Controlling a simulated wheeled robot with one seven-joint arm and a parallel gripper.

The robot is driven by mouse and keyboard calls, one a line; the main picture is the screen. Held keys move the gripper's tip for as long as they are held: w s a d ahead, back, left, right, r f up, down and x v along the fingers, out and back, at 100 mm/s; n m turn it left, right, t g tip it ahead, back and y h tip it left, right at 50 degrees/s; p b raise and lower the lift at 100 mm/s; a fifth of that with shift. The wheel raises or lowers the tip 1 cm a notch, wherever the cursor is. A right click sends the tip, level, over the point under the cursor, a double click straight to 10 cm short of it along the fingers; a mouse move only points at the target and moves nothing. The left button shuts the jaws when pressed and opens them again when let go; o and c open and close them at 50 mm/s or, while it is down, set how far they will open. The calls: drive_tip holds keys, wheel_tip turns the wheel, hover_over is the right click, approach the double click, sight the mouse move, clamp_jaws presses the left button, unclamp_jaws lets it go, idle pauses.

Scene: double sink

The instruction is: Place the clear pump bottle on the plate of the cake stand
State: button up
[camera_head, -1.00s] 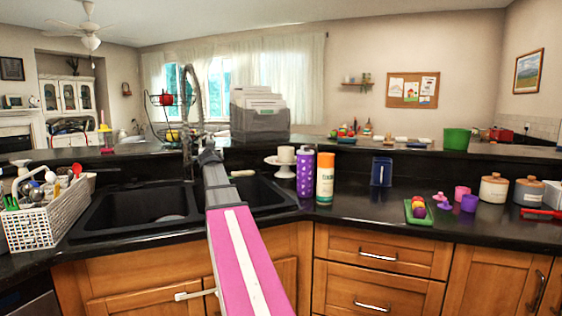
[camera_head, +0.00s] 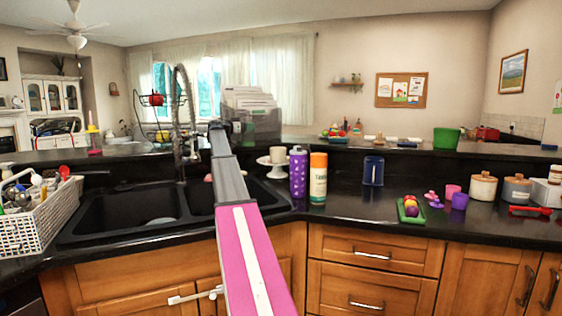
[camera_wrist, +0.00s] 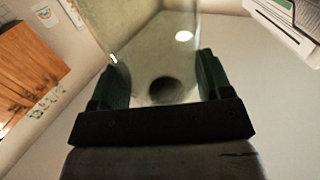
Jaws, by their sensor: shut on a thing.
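My gripper (camera_wrist: 162,78) is shut on the clear pump bottle (camera_wrist: 150,35), whose see-through body fills the space between the two green-dark fingers in the wrist view. In the head view my gripper (camera_head: 236,131) is raised above the back of the right basin, in front of the grey file box; the bottle is hard to make out there. The white cake stand (camera_head: 266,161) stands behind the sink's right side, lower than my gripper and to its right. A small white cup (camera_head: 278,154) is on its plate.
A purple bottle (camera_head: 298,174) and an orange-capped bottle (camera_head: 318,180) stand close to the right of the cake stand. The tall faucet (camera_head: 180,110) is left of my gripper. A grey file box (camera_head: 262,118) stands on the raised ledge behind.

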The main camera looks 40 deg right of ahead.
sight(248, 143)
drive_tip(key=d+r+m+g, duration=0.1)
drive_tip(key=w+r+m+g, duration=0.1)
drive_tip(key=g, duration=0.1)
drive_tip(key=shift+w+d, duration=0.3)
drive_tip(key=shift+d, duration=0.25)
drive_tip(key=d+f, duration=1)
drive_tip(key=d, duration=0.1)
drive_tip(key=shift+s+d+f, duration=0.2)
drive_tip(key=shift+s+f, duration=0.1)
drive_tip(key=shift+f, duration=0.1)
drive_tip(key=o, duration=1.1)
drive_tip(key=a, duration=0.8)
drive_tip(key=w+a, duration=0.1)
drive_tip(key=a, duration=0.3)
